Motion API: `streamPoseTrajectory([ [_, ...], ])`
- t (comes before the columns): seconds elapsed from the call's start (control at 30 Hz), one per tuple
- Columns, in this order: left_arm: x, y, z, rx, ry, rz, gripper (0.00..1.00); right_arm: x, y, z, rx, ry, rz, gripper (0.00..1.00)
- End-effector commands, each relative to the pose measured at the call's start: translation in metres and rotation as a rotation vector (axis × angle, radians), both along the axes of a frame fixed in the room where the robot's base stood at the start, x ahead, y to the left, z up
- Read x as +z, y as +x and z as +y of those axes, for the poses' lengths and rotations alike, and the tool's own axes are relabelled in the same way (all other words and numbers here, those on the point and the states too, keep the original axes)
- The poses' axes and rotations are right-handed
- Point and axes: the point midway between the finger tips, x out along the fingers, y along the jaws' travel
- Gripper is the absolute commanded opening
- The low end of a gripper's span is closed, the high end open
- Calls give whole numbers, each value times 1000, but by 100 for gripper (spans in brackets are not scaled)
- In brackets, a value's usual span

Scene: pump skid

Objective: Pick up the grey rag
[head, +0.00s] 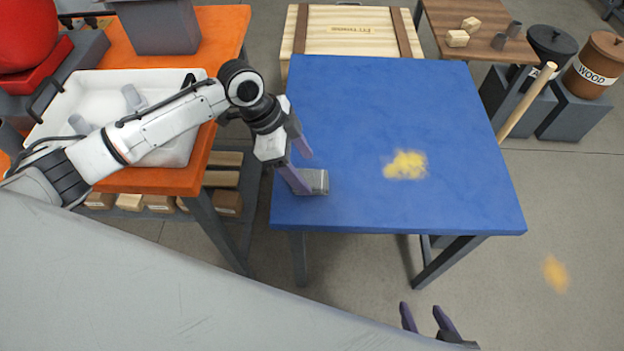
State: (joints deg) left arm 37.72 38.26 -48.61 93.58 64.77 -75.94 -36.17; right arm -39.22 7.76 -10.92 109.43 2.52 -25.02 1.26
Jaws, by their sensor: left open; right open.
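The grey rag (316,182) lies folded flat on the blue table (350,110), near its left front corner. My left gripper (301,172) reaches in from the left over the table's left edge. It is open, with its purple fingers close to the rag; the nearer finger's tip overlaps the rag's left side in the picture. I cannot tell whether it touches the rag. My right gripper (424,312) shows only its purple fingertips at the bottom, open and empty, in front of the blue table and apart from the rag.
A yellow patch (405,165) marks the blue table's middle; another (556,273) is on the floor. An orange bench (222,40) with a white tub (190,80) stands left, under my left arm. A wooden crate (350,30) is behind. Bins, one labelled WOOD (594,66), stand right.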

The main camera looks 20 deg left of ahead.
Motion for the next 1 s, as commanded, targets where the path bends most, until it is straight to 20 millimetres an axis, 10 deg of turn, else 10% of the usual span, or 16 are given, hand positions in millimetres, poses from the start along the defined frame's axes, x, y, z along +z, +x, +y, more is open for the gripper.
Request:
streamPoseTrajectory([
  [0.43, -32, 1, -13, 0, 0, 1, 66, 0, 0, 0, 1, 1, 1, 50],
  [0.7, -31, 1, -13, 0, 0, 0, 22, -1, 0, 0, 1, 1, 1, 50],
  [1.0, -26, 2, -13, 0, -1, -1, 21, 0, -1, 0, 1, 0, 2, 50],
])
